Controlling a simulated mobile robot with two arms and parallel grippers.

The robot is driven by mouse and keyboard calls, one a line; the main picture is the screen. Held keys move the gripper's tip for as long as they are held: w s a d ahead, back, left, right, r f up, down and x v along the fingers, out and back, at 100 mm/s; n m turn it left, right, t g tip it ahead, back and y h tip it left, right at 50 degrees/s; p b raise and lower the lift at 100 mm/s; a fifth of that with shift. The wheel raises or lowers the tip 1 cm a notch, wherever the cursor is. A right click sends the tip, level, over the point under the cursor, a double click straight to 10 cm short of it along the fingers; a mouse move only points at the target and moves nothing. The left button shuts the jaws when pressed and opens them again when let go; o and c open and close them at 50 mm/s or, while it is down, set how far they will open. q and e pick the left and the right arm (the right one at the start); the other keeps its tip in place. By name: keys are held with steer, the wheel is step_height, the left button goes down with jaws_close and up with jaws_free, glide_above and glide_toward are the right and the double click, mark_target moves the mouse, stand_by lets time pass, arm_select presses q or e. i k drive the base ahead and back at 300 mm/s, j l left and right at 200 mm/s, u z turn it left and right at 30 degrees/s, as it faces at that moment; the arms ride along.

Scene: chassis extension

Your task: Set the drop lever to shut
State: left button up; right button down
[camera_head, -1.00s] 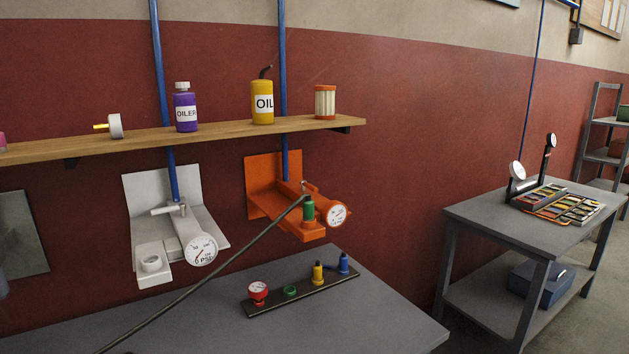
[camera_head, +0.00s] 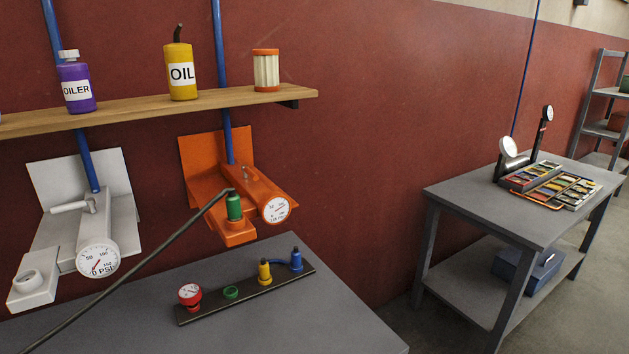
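Two wall drops hang on blue pipes, and I cannot tell which one the task means. The white drop (camera_head: 78,232) carries a pale lever (camera_head: 69,207) lying crosswise at the foot of its pipe. Its round PSI gauge (camera_head: 98,262) faces me. The orange drop (camera_head: 212,178) has a gauge (camera_head: 276,210) and a green fitting (camera_head: 234,206) with a dark hose (camera_head: 150,270) running down to the lower left. A small part near its pipe foot (camera_head: 245,169) may be its lever; its setting is unclear. Neither of my grippers is in view.
A wooden shelf (camera_head: 130,108) above the drops holds an oiler, an oil can and a filter. Below, a grey bench (camera_head: 330,325) bears a dark strip with coloured fittings. At right stands a grey table (camera_head: 470,205) with gauges and an open case; floor shows between.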

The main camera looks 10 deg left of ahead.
mark_target(246, 171)
steer(key=i+u, duration=0.2)
steer(key=u, duration=0.15)
steer(key=i+l+u, duration=0.15)
steer(key=u, duration=0.2)
steer(key=i+l+u, duration=0.15)
steer(key=u, duration=0.2)
steer(key=l+u, duration=0.25)
steer(key=u, duration=0.25)
steer(key=k+l+u, duration=0.15)
steer(key=u, duration=0.3)
steer(key=k+l+u, duration=0.15)
steer(key=u, duration=0.35)
steer(key=l, duration=0.1)
